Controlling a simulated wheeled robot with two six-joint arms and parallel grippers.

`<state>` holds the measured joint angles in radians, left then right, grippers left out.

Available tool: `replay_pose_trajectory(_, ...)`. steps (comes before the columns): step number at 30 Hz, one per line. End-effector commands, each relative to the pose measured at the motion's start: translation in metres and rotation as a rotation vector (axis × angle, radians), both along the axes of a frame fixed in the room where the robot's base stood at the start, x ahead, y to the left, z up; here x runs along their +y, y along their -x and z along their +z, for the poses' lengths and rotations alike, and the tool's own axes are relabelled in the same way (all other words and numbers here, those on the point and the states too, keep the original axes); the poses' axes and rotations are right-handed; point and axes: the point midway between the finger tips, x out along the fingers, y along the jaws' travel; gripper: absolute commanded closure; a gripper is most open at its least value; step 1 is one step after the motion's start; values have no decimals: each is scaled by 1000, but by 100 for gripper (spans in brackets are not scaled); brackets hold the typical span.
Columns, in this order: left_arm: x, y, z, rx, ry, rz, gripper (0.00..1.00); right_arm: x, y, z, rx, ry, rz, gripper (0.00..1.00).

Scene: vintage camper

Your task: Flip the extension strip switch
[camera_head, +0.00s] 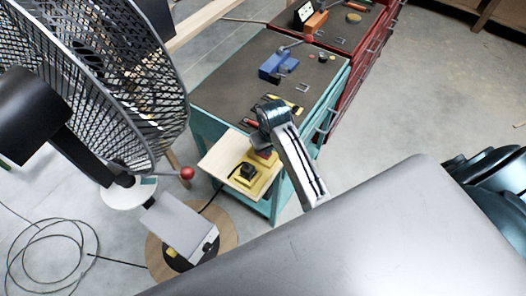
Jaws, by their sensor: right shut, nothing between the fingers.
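The yellow extension strip (258,184) lies on a pale wooden board at the side of the teal workbench. A black block, which looks like a plug, sits on its near part. An orange-red patch shows at its far end, close under my right gripper; I cannot tell for certain that it is the switch. My right gripper (263,152) is shut and empty, pointing down at that far end. I cannot tell whether it touches the strip. The wrist and arm partly hide the strip's far end. My left gripper is not in view.
A large black fan (90,80) fills the upper left, with a red-knobbed lever (187,173) near the board (221,158). The teal workbench (225,88) carries a blue vise (277,65) and small tools. A cable (45,240) lies coiled on the floor.

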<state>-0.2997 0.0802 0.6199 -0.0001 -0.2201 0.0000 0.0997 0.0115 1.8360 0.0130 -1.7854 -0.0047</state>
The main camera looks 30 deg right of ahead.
Motion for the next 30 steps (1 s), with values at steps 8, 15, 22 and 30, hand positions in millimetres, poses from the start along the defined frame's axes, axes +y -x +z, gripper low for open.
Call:
replay_pose_trajectory(8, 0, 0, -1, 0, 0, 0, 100, 0, 0, -5, 1, 0, 0, 100)
replay_pose_trajectory(15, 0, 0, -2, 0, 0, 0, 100, 0, 0, -8, 1, 0, 0, 100)
replay_pose_trajectory(22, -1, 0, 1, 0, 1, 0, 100, 0, 0, -2, -1, 0, 0, 100)
replay_pose_trajectory(30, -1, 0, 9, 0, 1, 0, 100, 0, 0, 19, -2, 0, 0, 100)
